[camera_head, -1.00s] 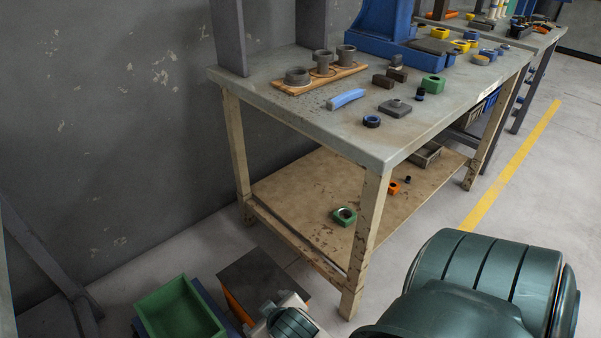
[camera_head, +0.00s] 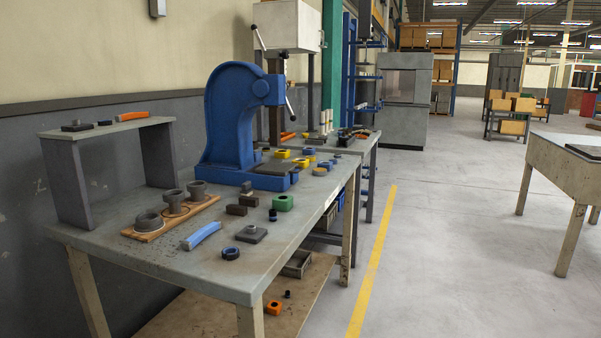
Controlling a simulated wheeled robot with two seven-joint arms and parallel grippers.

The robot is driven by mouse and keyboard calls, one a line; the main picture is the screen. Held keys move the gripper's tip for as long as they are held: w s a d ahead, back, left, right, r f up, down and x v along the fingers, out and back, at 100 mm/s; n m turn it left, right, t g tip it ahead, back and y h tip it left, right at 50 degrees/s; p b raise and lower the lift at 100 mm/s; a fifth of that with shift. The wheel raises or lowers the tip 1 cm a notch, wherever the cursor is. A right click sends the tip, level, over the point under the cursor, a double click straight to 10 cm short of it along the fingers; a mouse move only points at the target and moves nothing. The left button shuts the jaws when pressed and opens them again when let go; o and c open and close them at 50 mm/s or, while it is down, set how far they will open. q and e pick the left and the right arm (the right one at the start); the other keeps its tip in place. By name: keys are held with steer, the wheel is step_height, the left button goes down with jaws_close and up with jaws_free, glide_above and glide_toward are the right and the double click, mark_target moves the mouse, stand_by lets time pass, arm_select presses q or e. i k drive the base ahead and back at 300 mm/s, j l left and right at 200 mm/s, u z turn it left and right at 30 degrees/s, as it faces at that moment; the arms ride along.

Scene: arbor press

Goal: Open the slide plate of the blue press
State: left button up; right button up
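The blue press (camera_head: 228,125) stands on the far part of the workbench (camera_head: 150,235), upright, with a C-shaped frame and a lever (camera_head: 290,105) at its head. At its foot, on the blue base, lies a dark flat plate (camera_head: 273,170), which looks like the slide plate; whether it is open or closed I cannot tell at this distance. Neither of my grippers is in view, and nothing touches the press.
On the bench lie a wooden board (camera_head: 170,218) with grey rings, a light blue bar (camera_head: 201,235), a grey block (camera_head: 251,234) and a green block (camera_head: 283,202). A small shelf (camera_head: 108,128) stands at left.

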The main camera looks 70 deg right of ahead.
mark_target(280, 168)
steer(key=z, duration=2.45)
steer(key=i+j, duration=0.4)
